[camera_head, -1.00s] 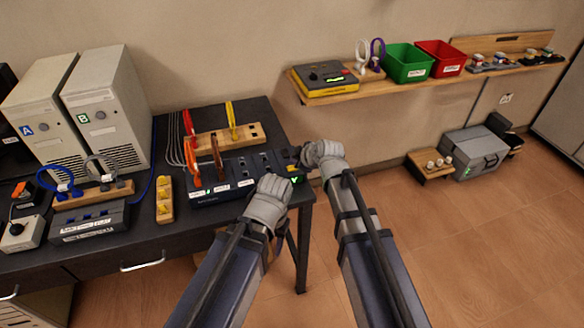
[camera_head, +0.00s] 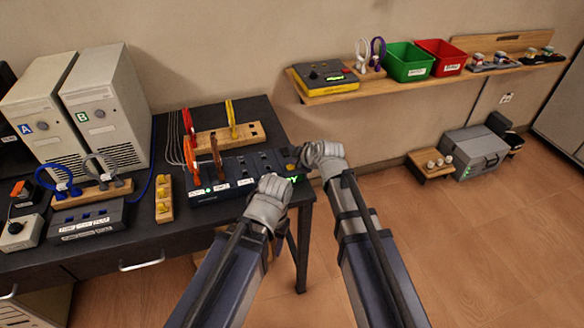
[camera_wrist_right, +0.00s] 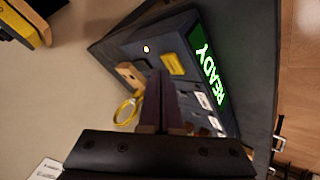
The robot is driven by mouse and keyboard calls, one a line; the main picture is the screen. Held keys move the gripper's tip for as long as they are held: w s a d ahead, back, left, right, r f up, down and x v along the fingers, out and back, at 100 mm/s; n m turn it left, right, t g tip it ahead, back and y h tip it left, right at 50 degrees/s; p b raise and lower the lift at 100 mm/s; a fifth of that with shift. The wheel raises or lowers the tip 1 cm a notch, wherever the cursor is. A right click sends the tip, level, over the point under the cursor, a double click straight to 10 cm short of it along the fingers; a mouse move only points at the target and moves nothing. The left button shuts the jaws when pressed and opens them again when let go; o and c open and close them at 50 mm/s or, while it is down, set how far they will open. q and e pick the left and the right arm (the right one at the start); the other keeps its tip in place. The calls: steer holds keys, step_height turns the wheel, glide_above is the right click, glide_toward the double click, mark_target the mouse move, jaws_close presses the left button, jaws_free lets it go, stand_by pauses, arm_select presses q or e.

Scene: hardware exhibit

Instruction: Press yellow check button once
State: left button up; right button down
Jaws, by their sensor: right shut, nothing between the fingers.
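The dark control panel (camera_head: 232,184) sits on the black table, with its green READY display (camera_head: 292,180) lit at the right end. The display shows larger in the right wrist view (camera_wrist_right: 210,75). In the head view my right wrist is over the panel's right end. My left arm's wrist (camera_head: 267,203) is in front of the panel; its fingers are hidden.
Orange, brown, red and yellow cables stand in or behind the panel, some at a wooden holder (camera_head: 222,138). Two computer towers (camera_head: 105,105) stand at left. A wall shelf (camera_head: 335,94) holds green (camera_head: 408,62) and red (camera_head: 440,56) bins. Floor at right is mostly clear.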

steer(key=shift+f+b, duration=0.4)
steer(key=shift+f, duration=0.15)
stand_by(0.6)
steer(key=shift+r, duration=0.2)
steer(key=shift+r+p, duration=0.7)
steer(key=shift+p, duration=0.15)
step_height(320, 180, up, 5)
steer(key=p, duration=0.5)
stand_by(0.7)
